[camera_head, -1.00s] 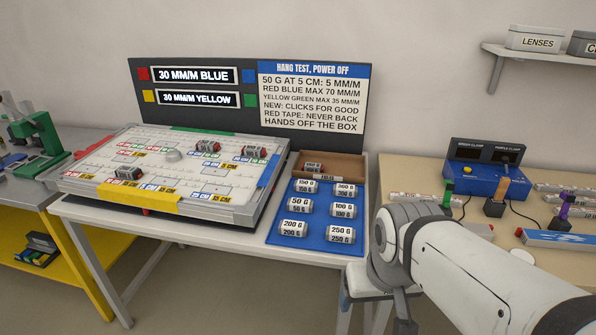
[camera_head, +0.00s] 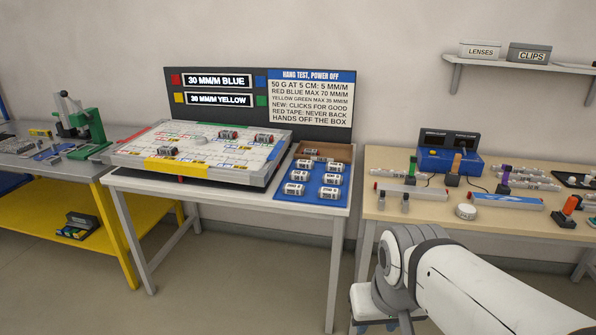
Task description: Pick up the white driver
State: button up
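I cannot pick out the white driver for certain. Several long white bars with printed labels lie on the tan bench at right; one white bar (camera_head: 411,191) with red ends lies at its left front. Another bar (camera_head: 506,200), with a blue label, lies along the front edge. They are too small to tell whether one is the driver. My white arm crosses the lower right, and its fingers do not show.
The tan bench (camera_head: 385,162) also holds a blue box with dark displays (camera_head: 449,150) and green, orange and purple-topped stands. A white table at centre carries a board (camera_head: 212,170) and a blue weight tray (camera_head: 290,190). A grey-topped bench (camera_head: 70,165) stands left.

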aim_at(303, 164)
jog(key=u, duration=0.45)
jog(key=i, duration=0.65)
jog(key=u, duration=0.4)
jog(key=i, duration=1.15)
jog(key=z, duration=0.75)
jog(key=i, duration=0.8)
jog(key=z, duration=0.6)
